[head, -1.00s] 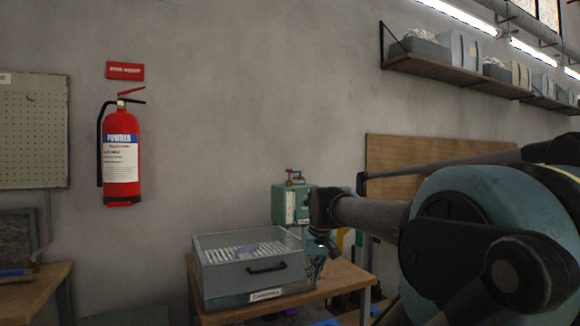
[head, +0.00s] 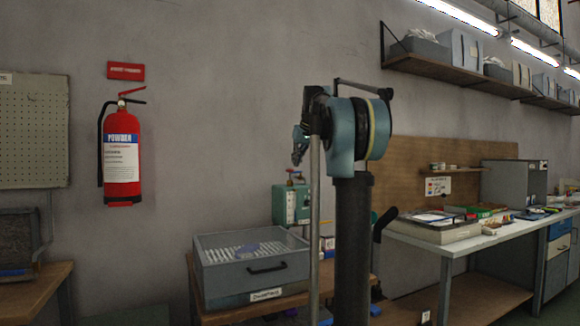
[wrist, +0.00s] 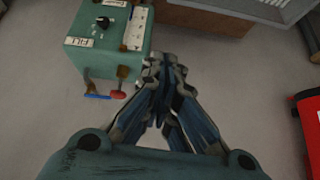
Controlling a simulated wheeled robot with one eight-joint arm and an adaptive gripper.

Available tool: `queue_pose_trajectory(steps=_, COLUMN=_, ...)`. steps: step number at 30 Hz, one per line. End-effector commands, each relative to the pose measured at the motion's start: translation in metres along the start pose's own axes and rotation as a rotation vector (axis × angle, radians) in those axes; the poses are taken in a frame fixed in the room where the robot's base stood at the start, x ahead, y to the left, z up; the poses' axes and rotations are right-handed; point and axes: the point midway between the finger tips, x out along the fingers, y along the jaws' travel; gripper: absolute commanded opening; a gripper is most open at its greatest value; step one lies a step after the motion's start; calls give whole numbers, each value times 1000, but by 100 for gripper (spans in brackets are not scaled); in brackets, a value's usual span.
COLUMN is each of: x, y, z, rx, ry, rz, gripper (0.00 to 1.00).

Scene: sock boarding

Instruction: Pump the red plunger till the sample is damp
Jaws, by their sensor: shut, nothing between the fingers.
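Sample dampness cannot be told.
The grey box rests on a wooden bench (head: 230,316). A red extinguisher (head: 122,165) hangs at left. A long worktable (head: 468,236) with several items stands at right, and a loaded shelf (head: 460,76) hangs above. The wall between extinguisher and arm is clear.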

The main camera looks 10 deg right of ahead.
Motion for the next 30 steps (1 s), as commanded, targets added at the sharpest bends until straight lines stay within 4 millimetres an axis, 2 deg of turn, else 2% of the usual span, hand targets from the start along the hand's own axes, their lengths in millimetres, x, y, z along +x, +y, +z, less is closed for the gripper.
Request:
queue_pose_trajectory(steps=1, x=0, y=6, z=-20, rx=-6, ry=14, rz=0, gripper=0)
queue_pose_trajectory(steps=6, x=-1, y=25, z=-81, rx=-26, ry=67, rz=-1, gripper=0)
queue_pose_trajectory(steps=12, x=2, y=46, z=-140, rx=-50, ry=126, rz=0, gripper=0)
queue_pose_trajectory(steps=15, x=5, y=55, z=-161, rx=-60, ry=151, rz=3, gripper=0)
queue_pose_trajectory(steps=21, x=9, y=66, z=-184, rx=-71, ry=182, rz=7, gripper=0)
queue_pose_trajectory(steps=30, x=10, y=68, z=-189, rx=-74, ry=189, rz=8, gripper=0)
